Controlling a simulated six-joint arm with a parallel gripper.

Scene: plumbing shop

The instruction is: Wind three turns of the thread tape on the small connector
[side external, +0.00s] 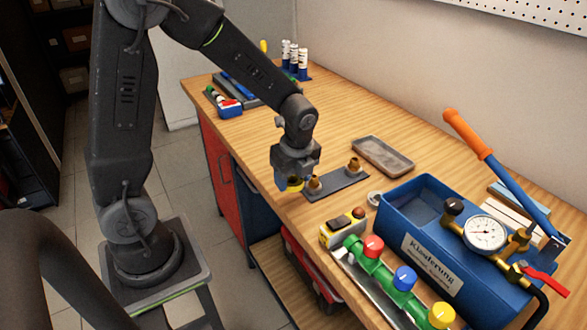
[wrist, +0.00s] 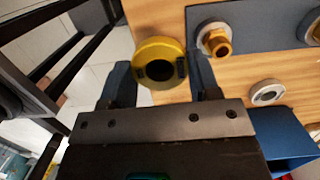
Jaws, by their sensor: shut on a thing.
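My gripper (side external: 286,184) is shut on a yellow ring-shaped roll of thread tape (side external: 295,186). In the wrist view the roll (wrist: 160,47) sits between the two fingers, its dark round hole facing the camera. Two brass connectors stand upright on a dark grey plate (side external: 338,187). The nearer connector (side external: 314,184) is just right of the roll, and it also shows in the wrist view (wrist: 216,40), apart from the roll. The farther connector (side external: 354,165) stands at the plate's other end. I cannot tell for certain which is the small one. No tape is clearly visible on either.
A pale ring (side external: 375,198) lies on the bench right of the plate. A shallow grey tray (side external: 383,156) lies behind. A blue case (side external: 413,240) with a gauge, a yellow-black box (side external: 343,228) and a green valve manifold (side external: 385,270) crowd the right. The bench's front edge is close.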

